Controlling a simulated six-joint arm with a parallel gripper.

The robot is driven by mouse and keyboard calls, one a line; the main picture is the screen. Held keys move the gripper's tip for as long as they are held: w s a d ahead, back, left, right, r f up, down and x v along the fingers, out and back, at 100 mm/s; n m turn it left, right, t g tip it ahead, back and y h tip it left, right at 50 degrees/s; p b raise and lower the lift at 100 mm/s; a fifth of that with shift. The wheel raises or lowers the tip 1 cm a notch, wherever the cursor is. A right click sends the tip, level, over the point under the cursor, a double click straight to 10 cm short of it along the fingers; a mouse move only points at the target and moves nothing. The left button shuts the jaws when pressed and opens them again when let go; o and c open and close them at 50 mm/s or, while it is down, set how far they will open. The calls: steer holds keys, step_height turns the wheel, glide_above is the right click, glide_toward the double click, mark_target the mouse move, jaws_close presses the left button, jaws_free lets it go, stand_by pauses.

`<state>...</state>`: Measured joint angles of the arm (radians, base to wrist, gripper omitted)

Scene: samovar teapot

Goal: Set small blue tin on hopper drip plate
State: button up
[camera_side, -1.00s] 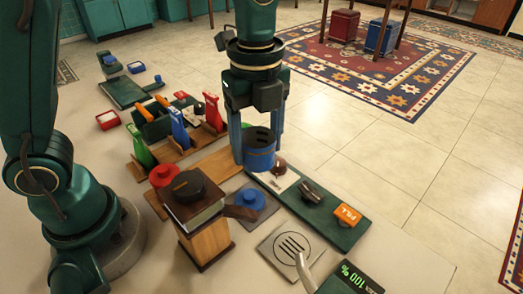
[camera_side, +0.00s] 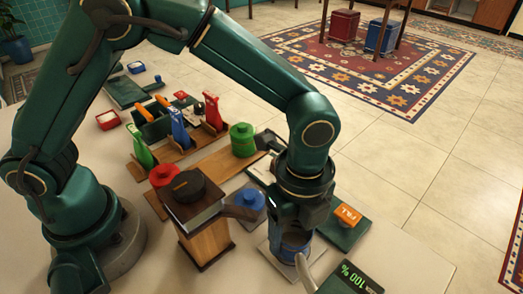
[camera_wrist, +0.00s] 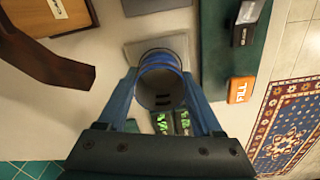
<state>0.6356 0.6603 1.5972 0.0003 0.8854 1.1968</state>
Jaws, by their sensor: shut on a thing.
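The small blue tin (camera_side: 293,253) is upright between the fingers of my gripper (camera_side: 294,236), which is shut on it. In the wrist view, the tin (camera_wrist: 160,65) is seen from above, with dark slots inside its round rim. The pale square drip plate (camera_side: 267,246) lies at the tin, mostly hidden by my gripper; the wrist view shows its far part (camera_wrist: 150,45) beyond the tin. The tin is over or on the plate; I cannot tell whether it touches. The wooden hopper (camera_side: 207,235) with its brown spout stands left of my gripper.
A blue-lidded item (camera_side: 250,202) sits behind the spout, and a green canister (camera_side: 243,140) stands farther back. A green board with an orange FILL block (camera_side: 347,214) lies right. A pale handle (camera_side: 304,272) and a lit display (camera_side: 357,277) are close in front.

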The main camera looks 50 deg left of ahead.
steer(key=shift+f, duration=0.3)
steer(key=o, duration=1.4)
steer(key=shift+c, duration=0.2)
steer(key=shift+r, duration=0.15)
step_height(320, 180, up, 12)
steer(key=shift+o, duration=0.2)
step_height(320, 180, up, 10)
steer(key=n+t, duration=0.3)
steer(key=t, duration=0.1)
glide_above(291, 244)
steer(key=w+a, duration=0.2)
steer(key=a, duration=0.2)
steer(key=x, duration=0.9)
steer(key=shift+f, duration=0.25)
